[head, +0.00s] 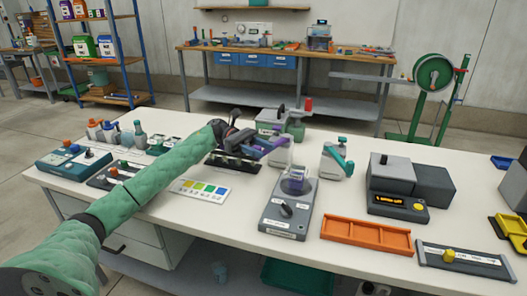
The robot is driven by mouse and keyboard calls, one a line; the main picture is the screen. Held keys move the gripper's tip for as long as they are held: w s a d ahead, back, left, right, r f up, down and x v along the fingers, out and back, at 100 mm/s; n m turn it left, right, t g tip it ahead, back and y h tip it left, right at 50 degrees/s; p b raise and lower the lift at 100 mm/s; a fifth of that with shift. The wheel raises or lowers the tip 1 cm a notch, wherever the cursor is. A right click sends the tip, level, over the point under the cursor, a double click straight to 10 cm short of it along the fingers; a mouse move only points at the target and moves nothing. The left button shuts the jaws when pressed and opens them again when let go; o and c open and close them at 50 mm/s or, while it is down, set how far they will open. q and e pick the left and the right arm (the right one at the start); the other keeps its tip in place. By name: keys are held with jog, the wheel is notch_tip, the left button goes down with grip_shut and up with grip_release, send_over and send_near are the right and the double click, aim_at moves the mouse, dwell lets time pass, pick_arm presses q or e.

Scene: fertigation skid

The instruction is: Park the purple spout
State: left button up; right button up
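The purple spout (268,143) lies across the top of a pale dispenser (281,156) near the middle of the table. My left arm reaches in from the left, and my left gripper (246,139) is at the left end of the purple spout. The fingers are small and dark against the dark rack behind, so whether they are open or closed on the spout cannot be made out. A similar dispenser with a teal spout (338,154) stands to the right. My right gripper is not in view.
An orange tray (366,236), a dark display unit (397,207) and a grey slider panel (465,261) are to the right. Bottles (140,136) and a colour card (202,189) are left.

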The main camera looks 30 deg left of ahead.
pick_arm(q)
jog(key=a, duration=0.4)
jog(key=w+a+b, duration=0.1)
jog(key=a, duration=0.1)
jog(key=shift+a, duration=0.3)
